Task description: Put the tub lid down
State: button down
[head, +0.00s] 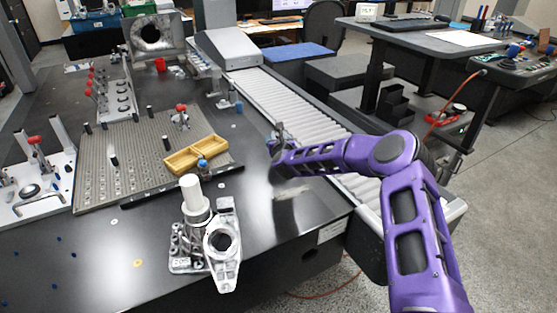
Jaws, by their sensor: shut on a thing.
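My purple arm reaches in from the lower right, and my gripper (275,143) is over the right side of the black table, beside the roller conveyor. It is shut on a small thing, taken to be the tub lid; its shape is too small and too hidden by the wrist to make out. No other lid is clearly seen. A tan, open two-part tray (181,163) lies left of my gripper, on the edge of the grey fixture plate. A blue-topped item (203,165) stands at the tray's front.
The black table (130,225) has clear room at front left and right of the tray. A metal fixture with a white cylinder (195,197) stands in front. The grey perforated plate (130,150) carries several pins. The roller conveyor (290,105) runs behind my gripper.

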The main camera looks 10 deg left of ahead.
notch_tip(320, 180, down, 8)
jog(key=shift+f+b, duration=0.2)
jog(key=shift+b, duration=0.2)
jog(key=shift+r, duration=0.1)
jog(key=c, duration=0.7)
grip_release()
jog(key=shift+o, duration=0.2)
jog(key=shift+s+d, duration=0.15)
jog(key=shift+s, duration=0.1)
jog(key=p+v, duration=0.1)
jog(key=v, duration=1)
jog(key=shift+s, duration=0.3)
